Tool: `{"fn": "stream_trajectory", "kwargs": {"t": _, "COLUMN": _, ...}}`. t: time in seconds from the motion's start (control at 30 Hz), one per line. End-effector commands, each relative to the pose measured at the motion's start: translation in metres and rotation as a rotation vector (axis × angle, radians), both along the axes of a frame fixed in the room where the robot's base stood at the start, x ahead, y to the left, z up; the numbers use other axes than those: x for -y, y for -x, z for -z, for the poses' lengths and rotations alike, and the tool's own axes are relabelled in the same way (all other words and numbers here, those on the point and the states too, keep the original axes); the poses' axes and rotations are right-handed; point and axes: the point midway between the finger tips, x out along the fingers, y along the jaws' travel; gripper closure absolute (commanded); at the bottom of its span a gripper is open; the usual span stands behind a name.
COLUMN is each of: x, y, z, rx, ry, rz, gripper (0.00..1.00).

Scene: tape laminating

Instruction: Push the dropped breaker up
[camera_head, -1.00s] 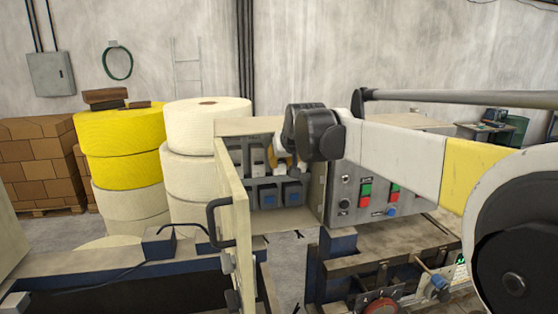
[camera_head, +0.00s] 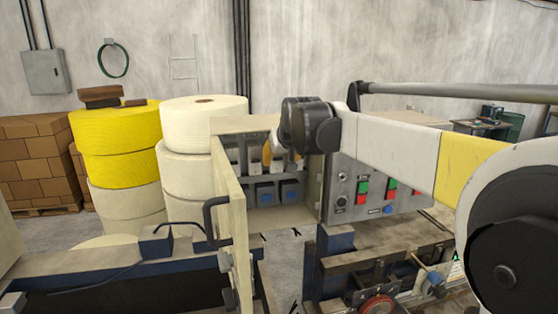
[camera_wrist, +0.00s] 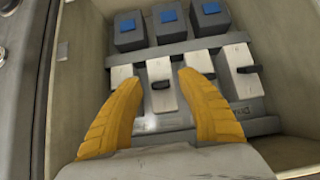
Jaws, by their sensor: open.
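The open electrical box (camera_head: 312,193) holds a row of white breakers. In the wrist view the breakers run across the middle, including a centre breaker (camera_wrist: 163,98) and a right breaker (camera_wrist: 240,84), each with a black lever. I cannot tell for sure which breaker is dropped. My gripper (camera_wrist: 159,80) is open and empty, its two yellow fingers spread on either side of the centre breaker in the picture. Contact cannot be told. In the head view one yellow finger (camera_head: 267,152) shows inside the box; my wrist hides part of the row.
Blue-topped dark blocks (camera_wrist: 168,24) sit beside the breaker row. The box door (camera_head: 231,215) stands open at the left with a black handle (camera_head: 211,215). A button panel (camera_head: 370,190) is at the right. Paper rolls (camera_head: 120,150) stand behind at the left.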

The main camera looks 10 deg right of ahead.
Motion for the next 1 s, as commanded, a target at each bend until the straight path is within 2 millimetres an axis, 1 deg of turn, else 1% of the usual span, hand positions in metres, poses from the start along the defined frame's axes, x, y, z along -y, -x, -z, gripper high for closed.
{"fn": "stream_trajectory", "kwargs": {"t": 0.17, "x": 0.0, "y": 0.021, "z": -0.018, "rx": 0.0, "ry": 0.0, "rz": 0.0, "gripper": 0.55}}
{"fn": "stream_trajectory", "kwargs": {"t": 0.4, "x": 0.0, "y": 0.061, "z": -0.054, "rx": 0.0, "ry": 0.0, "rz": 0.0, "gripper": 0.55}}
{"fn": "stream_trajectory", "kwargs": {"t": 0.53, "x": 0.0, "y": 0.076, "z": -0.068, "rx": -0.001, "ry": 0.0, "rz": 0.0, "gripper": 0.55}}
{"fn": "stream_trajectory", "kwargs": {"t": 0.7, "x": 0.0, "y": 0.086, "z": -0.077, "rx": -0.001, "ry": 0.0, "rz": 0.0, "gripper": 0.55}}
{"fn": "stream_trajectory", "kwargs": {"t": 1.0, "x": 0.0, "y": 0.087, "z": -0.078, "rx": -0.001, "ry": 0.0, "rz": 0.0, "gripper": 0.55}}
